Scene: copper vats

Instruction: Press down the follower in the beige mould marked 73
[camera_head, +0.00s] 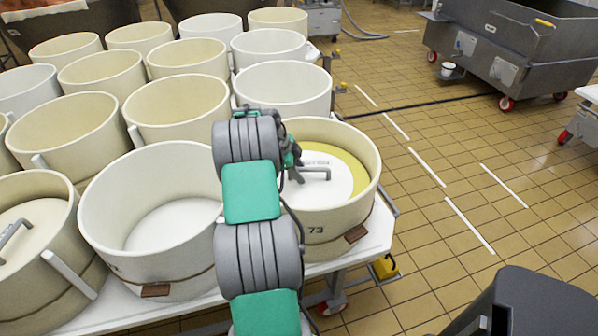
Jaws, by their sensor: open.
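The beige mould marked 73 (323,225) stands at the right front corner of the white table. Its white round follower (334,176) lies inside, with a grey bar handle on top. A yellow crescent shows between the follower and the mould's right and far wall. My grey and green arm crosses in front of the mould's left side. My gripper (291,158) is at the mould's left part, over or near the follower. It is small and partly hidden by my arm, and I cannot tell whether it touches the follower.
Several beige and white moulds crowd the table (377,236) to the left and behind. A mould at far left holds a follower with a handle (14,232). A grey wheeled tub (515,50) stands at the back right. The tiled floor (450,190) between is clear.

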